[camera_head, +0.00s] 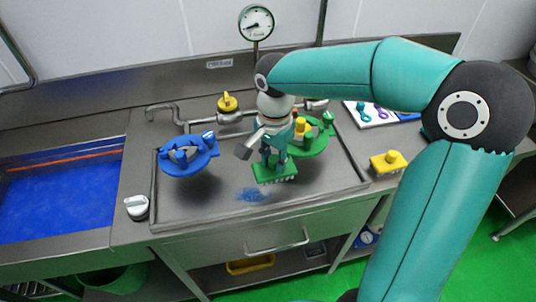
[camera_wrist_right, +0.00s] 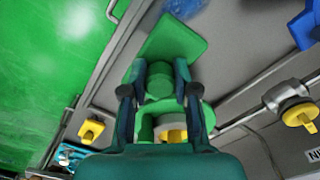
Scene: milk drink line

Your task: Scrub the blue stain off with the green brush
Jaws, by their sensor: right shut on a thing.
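The green brush (camera_head: 275,174) is at the middle of the steel worktop, bristles down, just right of and behind the blue stain (camera_head: 252,195). My right gripper (camera_head: 272,155) is shut on the brush's handle from above. In the right wrist view the brush's flat green back (camera_wrist_right: 178,42) sticks out past my right gripper (camera_wrist_right: 161,82), and the blue stain (camera_wrist_right: 186,7) shows at the top edge. I cannot tell whether the bristles touch the worktop. The stain is a smudged patch on bare steel. My left gripper is not in view.
A yellow brush (camera_head: 388,162) lies to the right. A white knob (camera_head: 137,207) is at the front left, by the blue-filled basin (camera_head: 60,197). The worktop around the stain is clear.

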